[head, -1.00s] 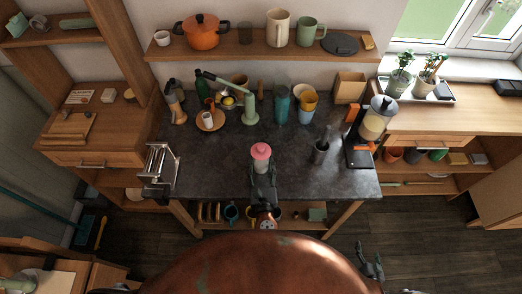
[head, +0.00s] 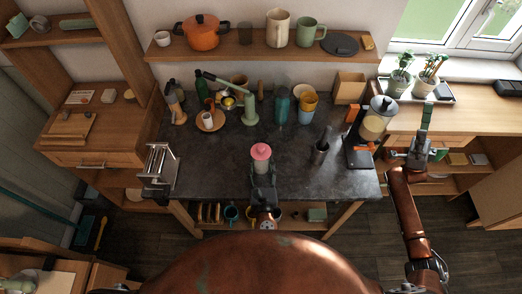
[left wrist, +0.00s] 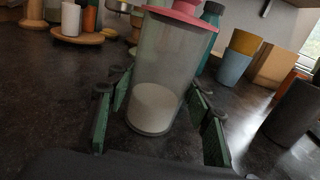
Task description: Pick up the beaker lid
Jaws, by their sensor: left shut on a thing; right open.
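The beaker lid (head: 261,151) is pink with a raised knob. It sits on top of a clear beaker, and its underside also shows in the left wrist view (left wrist: 185,12). The beaker (left wrist: 153,90) stands upright near the counter's front middle and has white contents at its bottom. My left gripper (head: 263,178) is shut on the beaker's body, below the lid, with green finger pads on either side of it. My right gripper (head: 420,138) is raised at the right, beyond the counter's right end, open and empty, far from the lid.
The dark counter (head: 215,165) is clear left of the beaker. A dark metal cup (head: 320,152) and a blender-like machine (head: 374,125) stand to the right. A green lever press (head: 249,110), a teal bottle (head: 282,106) and cups stand behind. A metal rack (head: 159,167) is at the left edge.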

